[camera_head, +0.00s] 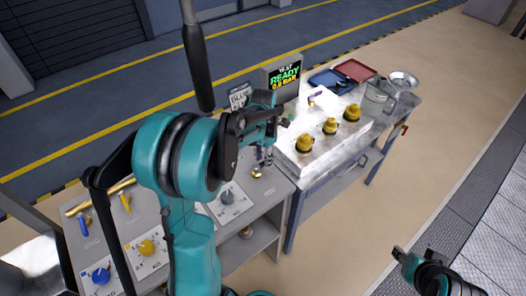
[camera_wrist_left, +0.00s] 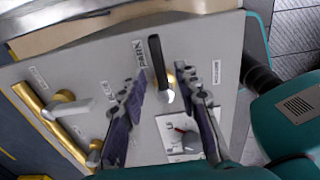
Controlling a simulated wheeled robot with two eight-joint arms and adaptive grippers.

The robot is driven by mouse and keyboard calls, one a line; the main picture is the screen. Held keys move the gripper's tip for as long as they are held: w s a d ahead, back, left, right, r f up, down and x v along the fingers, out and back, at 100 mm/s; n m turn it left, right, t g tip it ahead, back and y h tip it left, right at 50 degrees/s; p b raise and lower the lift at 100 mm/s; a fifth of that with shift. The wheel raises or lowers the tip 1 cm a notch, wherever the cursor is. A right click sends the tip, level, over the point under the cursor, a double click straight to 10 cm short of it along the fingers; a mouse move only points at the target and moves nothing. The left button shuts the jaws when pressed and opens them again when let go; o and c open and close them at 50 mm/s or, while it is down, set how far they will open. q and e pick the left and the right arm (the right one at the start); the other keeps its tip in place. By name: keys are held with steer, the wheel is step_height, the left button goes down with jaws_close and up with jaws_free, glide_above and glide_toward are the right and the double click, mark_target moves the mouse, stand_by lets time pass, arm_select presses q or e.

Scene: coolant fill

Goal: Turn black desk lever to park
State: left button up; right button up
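The black desk lever (camera_wrist_left: 155,62) stands out from a brass base (camera_wrist_left: 170,82) on the grey desk panel in the left wrist view. A label lies beside it on its left. My left gripper (camera_wrist_left: 163,82) is open, with one finger on each side of the lever's lower end and base; I cannot tell whether either finger touches it. In the head view my left gripper (camera_head: 265,155) is over the desk and hides most of the lever; a brass part (camera_head: 257,172) shows below it. My right gripper (camera_head: 402,258) is far off at lower right, its opening unclear.
The desk (camera_head: 267,203) also bears a yellow knob (camera_head: 146,247), a blue knob (camera_head: 101,275), a grey knob (camera_head: 227,197) and brass-barred valves (camera_head: 125,203). A dark rod (camera_head: 197,60) hangs in front.

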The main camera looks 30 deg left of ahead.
mark_target(263, 162)
arm_select(q)
step_height(263, 162, up, 12)
steer(key=shift+f, duration=0.25)
stand_by(0.5)
steer(key=s+d+f+m+t+b, duration=0.2)
steer(key=s+d+m, duration=0.4)
steer(key=m, duration=0.9)
steer(key=s+d+f+m+t+b, duration=0.1)
steer(key=s+d+f+m+t, duration=0.3)
steer(key=s+m, duration=0.5)
steer(key=d+m+t, duration=0.1)
steer(key=d+m, duration=0.1)
steer(key=m, duration=0.5)
steer(key=shift+s+d+f+m+b, duration=0.2)
steer(key=shift+d+m+b, duration=0.1)
steer(key=shift+d+b, duration=0.1)
